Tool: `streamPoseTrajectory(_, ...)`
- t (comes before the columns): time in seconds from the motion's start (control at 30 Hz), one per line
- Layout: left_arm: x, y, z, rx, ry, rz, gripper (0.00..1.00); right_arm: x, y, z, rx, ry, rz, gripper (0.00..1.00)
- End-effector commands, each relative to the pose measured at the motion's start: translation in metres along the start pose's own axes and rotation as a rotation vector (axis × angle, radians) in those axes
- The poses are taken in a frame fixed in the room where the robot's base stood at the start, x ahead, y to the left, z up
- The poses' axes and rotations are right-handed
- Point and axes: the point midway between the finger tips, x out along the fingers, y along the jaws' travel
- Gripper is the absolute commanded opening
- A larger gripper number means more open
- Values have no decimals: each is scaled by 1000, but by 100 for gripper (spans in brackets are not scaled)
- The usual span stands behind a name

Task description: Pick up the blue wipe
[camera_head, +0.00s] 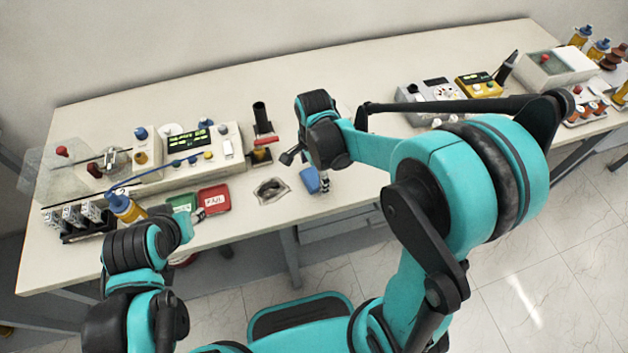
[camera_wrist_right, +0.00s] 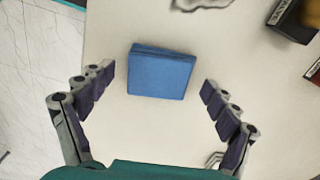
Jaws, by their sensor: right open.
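The blue wipe is a flat square blue pad on the pale table near its front edge. It shows in the head view (camera_head: 311,180) just below my right gripper (camera_head: 306,171), partly covered by it. In the right wrist view the wipe (camera_wrist_right: 162,72) lies between the two spread fingers of my right gripper (camera_wrist_right: 157,84), with a gap on each side. My right gripper is open and empty; its height above the wipe is hard to tell.
Left of the wipe lie a small metallic dish (camera_head: 271,190), a red tray (camera_head: 214,199) and a green tray (camera_head: 183,203). A black cylinder stand (camera_head: 262,122) and a control box (camera_head: 188,157) stand behind. The table around the wipe is clear.

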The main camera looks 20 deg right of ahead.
Motion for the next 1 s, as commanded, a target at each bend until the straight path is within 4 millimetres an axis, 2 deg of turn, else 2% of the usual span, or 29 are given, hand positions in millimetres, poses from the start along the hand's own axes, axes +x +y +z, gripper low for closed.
streamPoseTrajectory(0.03, 2, 0, 1, 0, 0, 0, 40, 5, 0, 0, 0, 0, 0, 89)
streamPoseTrajectory(0.23, 1, 0, 0, 0, 0, 0, 40, 4, 0, 0, 0, 0, 0, 89)
streamPoseTrajectory(0.4, 1, 0, 0, 0, 0, 0, 40, 3, 0, 0, 0, 0, 0, 45)
streamPoseTrajectory(0.77, 0, 0, 0, 0, 0, 0, 40, 3, 0, 0, 0, 0, 0, 44)
streamPoseTrajectory(0.87, -2, 0, -1, 0, 0, 0, 40, -2, 0, 0, 0, 0, 0, 44)
streamPoseTrajectory(1.0, -8, 0, -6, 0, 0, 0, 40, -18, 0, 0, 0, 0, 0, 44)
